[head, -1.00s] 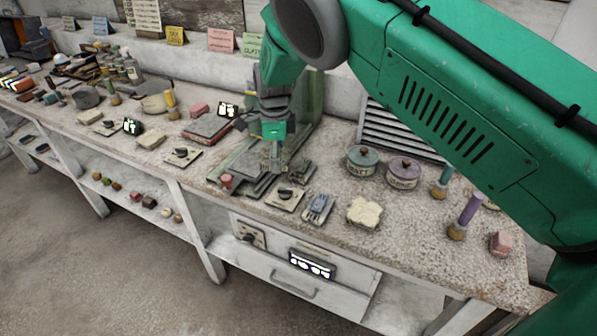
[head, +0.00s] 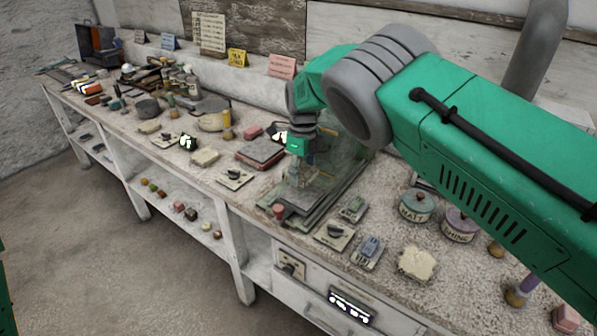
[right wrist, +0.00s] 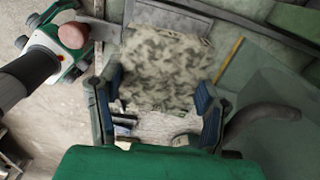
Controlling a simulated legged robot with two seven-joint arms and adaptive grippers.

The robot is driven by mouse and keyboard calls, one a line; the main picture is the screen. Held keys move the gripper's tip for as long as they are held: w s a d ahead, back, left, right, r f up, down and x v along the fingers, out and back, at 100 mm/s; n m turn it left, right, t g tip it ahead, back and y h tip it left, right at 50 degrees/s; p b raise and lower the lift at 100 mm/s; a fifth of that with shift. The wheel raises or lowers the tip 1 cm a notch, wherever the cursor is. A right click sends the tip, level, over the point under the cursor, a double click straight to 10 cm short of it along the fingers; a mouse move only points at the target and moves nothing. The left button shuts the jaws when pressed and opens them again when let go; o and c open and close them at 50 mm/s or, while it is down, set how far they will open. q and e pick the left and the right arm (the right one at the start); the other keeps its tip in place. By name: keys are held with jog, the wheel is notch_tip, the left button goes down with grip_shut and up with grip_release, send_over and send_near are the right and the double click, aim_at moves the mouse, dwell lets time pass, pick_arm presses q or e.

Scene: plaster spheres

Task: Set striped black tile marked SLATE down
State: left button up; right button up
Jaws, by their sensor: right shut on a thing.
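My right gripper (head: 304,178) is low over the dark flat board with a greenish clear panel (head: 350,160) behind it. In the right wrist view its two blue-padded fingers (right wrist: 160,105) stand on either side of a mottled pale-and-dark slab (right wrist: 165,62), and they are shut on it. No stripes and no SLATE mark can be read on it, so I cannot confirm that it is the striped black tile. In the head view the fingers and wrist mostly hide it. Whether it touches the board cannot be told.
A red knob (head: 278,210) stands at the board's front left corner. Switch plates (head: 335,235) line the bench front. Two lidded jars (head: 417,205) and a pale sponge-like block (head: 416,263) are to the right. A grey slab on a reddish base (head: 262,152) lies to the left.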

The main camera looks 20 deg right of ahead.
aim_at(304, 193)
jog(key=shift+w+d+f, duration=0.1)
jog(key=shift+d+f, duration=0.2)
jog(key=shift+d, duration=0.25)
jog(key=f+b, duration=0.2)
jog(key=f, duration=0.1)
jog(key=shift+d, duration=0.3)
jog(key=shift+s+f+b, duration=0.3)
jog(key=shift+s+f, duration=0.15)
jog(key=shift+f, duration=0.15)
jog(key=shift+s+a+f, duration=0.15)
jog(key=shift+a+f, duration=0.05)
jog(key=shift+a, duration=0.2)
jog(key=shift+w+f, duration=0.45)
jog(key=shift+w, duration=0.25)
jog(key=shift+r, duration=0.1)
jog(key=shift+s+r, duration=0.25)
jog(key=shift+r, duration=0.1)
jog(key=shift+f, duration=0.1)
